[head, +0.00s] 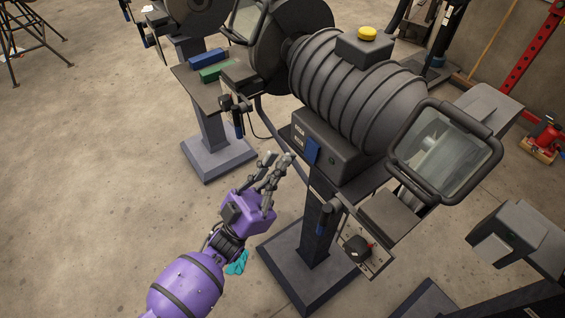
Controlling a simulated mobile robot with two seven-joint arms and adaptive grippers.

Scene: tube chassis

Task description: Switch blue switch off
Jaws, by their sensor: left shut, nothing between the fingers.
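The blue switch (313,151) is a small upright blue piece on the front of a dark grey box under a ribbed grey machine (350,85). I cannot tell from its look whether it is on or off. My left gripper (279,160), on a purple arm, is to the left of the switch. Its grey fingers are shut and empty, and a small gap shows between them and the switch. My right gripper is not in the head view.
A yellow button (367,34) tops the machine. A framed clear shield (446,152) hangs on its right. A pedestal base (305,258) stands below. Blue and green blocks (215,71) lie on a tray behind. A teal crumpled thing (237,263) is near my arm.

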